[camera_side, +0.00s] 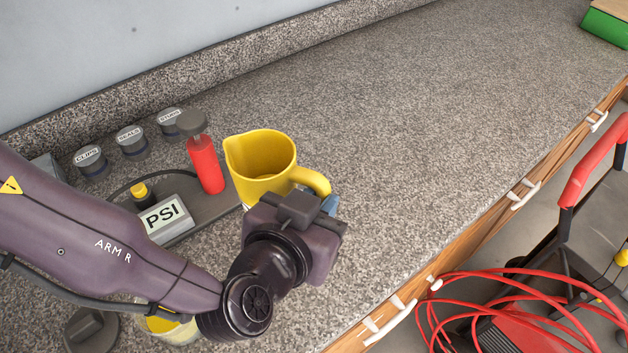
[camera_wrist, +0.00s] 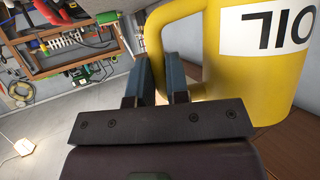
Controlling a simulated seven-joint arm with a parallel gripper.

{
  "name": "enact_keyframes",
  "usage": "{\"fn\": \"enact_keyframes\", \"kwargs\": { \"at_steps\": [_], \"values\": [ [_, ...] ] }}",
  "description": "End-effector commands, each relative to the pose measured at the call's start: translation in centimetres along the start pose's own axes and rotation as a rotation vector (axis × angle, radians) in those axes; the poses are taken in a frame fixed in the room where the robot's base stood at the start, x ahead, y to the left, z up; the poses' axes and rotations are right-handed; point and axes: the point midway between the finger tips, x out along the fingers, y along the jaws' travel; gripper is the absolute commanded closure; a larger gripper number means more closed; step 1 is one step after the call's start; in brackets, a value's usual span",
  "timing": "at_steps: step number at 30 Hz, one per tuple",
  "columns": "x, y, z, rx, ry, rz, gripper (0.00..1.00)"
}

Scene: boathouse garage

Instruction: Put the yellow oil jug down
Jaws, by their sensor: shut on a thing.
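The yellow oil jug (camera_side: 262,168) is upright near the middle of the side view, with its spout to the left and its handle to the right. I cannot tell whether its base touches the speckled counter. My gripper (camera_side: 318,202) is shut on the jug's handle. In the wrist view the jug (camera_wrist: 235,75) fills the right side and bears a white label reading "OIL". The gripper fingers (camera_wrist: 161,80) lie at its yellow handle. The jug's lower part is partly hidden by my wrist in the side view.
A red pump cylinder (camera_side: 206,165) and a PSI gauge box (camera_side: 163,218) stand on a grey base left of the jug. Several small labelled tins, including CLIPS (camera_side: 90,160), line the back. The counter (camera_side: 420,120) is clear to the right. A red hose (camera_side: 510,305) lies beyond its front edge.

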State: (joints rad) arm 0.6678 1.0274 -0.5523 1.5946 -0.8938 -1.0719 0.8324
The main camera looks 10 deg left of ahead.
Motion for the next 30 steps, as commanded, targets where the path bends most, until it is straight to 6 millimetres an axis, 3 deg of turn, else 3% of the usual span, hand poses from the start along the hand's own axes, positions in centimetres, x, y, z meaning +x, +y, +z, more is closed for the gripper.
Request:
{"fn": "enact_keyframes", "kwargs": {
  "at_steps": [6,12,30],
  "values": [
    [-4.5,-0.2,3.5,0.121,0.000,0.273,1.00],
    [-7.1,-0.7,5.6,0.168,0.005,0.392,1.00],
    [-7.7,-0.9,6.6,0.185,0.004,0.420,1.00]
  ]
}}
